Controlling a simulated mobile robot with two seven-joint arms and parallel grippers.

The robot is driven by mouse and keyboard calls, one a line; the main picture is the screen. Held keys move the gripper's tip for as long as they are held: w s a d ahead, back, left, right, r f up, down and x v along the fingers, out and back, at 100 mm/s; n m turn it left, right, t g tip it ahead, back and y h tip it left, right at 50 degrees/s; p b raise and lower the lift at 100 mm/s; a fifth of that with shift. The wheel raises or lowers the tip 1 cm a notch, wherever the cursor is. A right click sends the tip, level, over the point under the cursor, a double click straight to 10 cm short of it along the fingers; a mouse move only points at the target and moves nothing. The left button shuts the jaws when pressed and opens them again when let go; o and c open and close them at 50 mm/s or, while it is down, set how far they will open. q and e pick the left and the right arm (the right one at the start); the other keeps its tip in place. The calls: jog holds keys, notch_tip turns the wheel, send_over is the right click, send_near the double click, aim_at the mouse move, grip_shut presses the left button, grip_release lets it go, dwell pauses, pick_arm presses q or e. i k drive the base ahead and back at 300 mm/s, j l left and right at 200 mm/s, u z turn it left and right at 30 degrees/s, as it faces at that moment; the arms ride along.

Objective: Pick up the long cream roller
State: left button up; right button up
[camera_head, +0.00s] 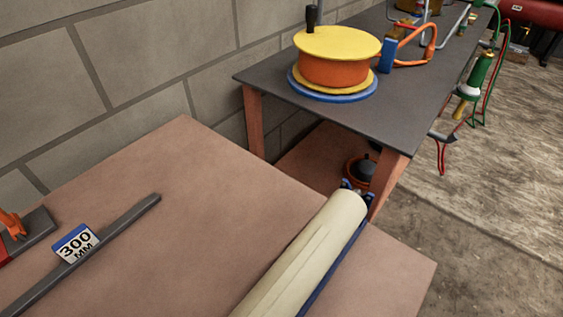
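The long cream roller (305,259) lies on the brown tabletop (185,215) near its right side. It runs diagonally from the bottom edge of the picture up to the table's far right edge. Its near end is cut off by the bottom of the picture. A thin dark blue bar (335,269) runs along its right side, and small dark blue fittings (355,190) show at its far end. Neither of my grippers is in view.
A grey bar (120,229) with a "300 MM" label (75,244) lies at the left of the tabletop. Behind, a dark table (310,112) holds a yellow and orange drum (337,62) on a blue base. A block wall (130,70) borders the left. Concrete floor (470,210) lies open at right.

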aim_at(283, 291)
jog(key=u, duration=4.15)
jog(key=k+l, duration=0.3)
jog(key=k, duration=0.15)
jog(key=k+l, duration=0.3)
jog(key=k, duration=0.2)
jog(key=k+l, duration=0.3)
jog(key=k, duration=0.15)
jog(key=k+l, duration=0.3)
jog(key=k, duration=0.2)
jog(key=i+j+z, duration=0.2)
jog(key=j+z, duration=0.25)
jog(key=i+j+z, duration=0.1)
jog(key=j+z, duration=0.75)
jog(key=j, duration=0.25)
